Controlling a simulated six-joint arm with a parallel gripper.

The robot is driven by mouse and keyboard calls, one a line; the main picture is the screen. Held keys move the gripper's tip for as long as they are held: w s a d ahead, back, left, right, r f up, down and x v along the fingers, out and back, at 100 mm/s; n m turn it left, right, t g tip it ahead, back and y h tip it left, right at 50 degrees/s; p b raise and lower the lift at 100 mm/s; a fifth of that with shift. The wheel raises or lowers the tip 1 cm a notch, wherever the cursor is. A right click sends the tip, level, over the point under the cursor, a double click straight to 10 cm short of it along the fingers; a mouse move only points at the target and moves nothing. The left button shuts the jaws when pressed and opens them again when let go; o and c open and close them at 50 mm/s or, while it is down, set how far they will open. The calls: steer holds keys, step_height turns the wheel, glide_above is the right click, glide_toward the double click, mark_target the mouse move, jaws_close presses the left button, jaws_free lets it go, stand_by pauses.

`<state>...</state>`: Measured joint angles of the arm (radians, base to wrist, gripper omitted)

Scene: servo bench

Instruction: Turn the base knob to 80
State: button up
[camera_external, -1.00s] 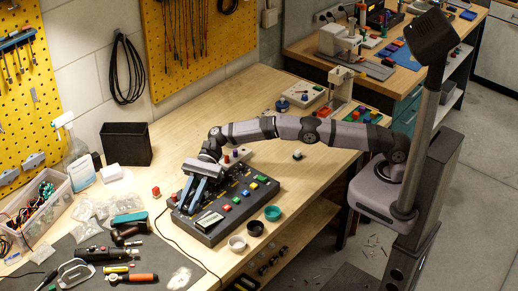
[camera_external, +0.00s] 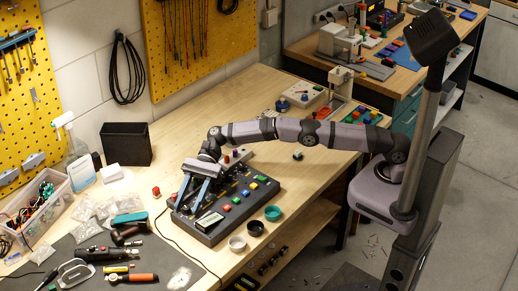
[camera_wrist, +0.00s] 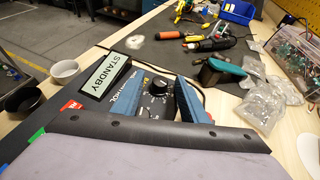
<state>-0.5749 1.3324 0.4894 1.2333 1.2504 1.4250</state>
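The dark control box (camera_external: 216,235) lies on the wooden bench in the external view. In the wrist view its display (camera_wrist: 103,75) reads STANDBY, and a black knob (camera_wrist: 158,87) with a marked dial shows between my fingers. Which setting the knob points to is too small to read. My gripper (camera_external: 193,204) is low over the box's left end. In the wrist view my gripper (camera_wrist: 157,84) has its two blue fingers on either side of the knob, with visible gaps, so it looks open. The fingertips' height over the panel is hard to tell.
Several coloured buttons (camera_external: 236,200) lie right of my gripper on the box. Three small bowls, one being teal (camera_external: 272,213), stand by the bench's front edge.

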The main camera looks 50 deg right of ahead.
steer(key=shift+w+d, duration=0.1)
steer(key=shift+b+v, duration=1.05)
steer(key=shift+v, duration=2.5)
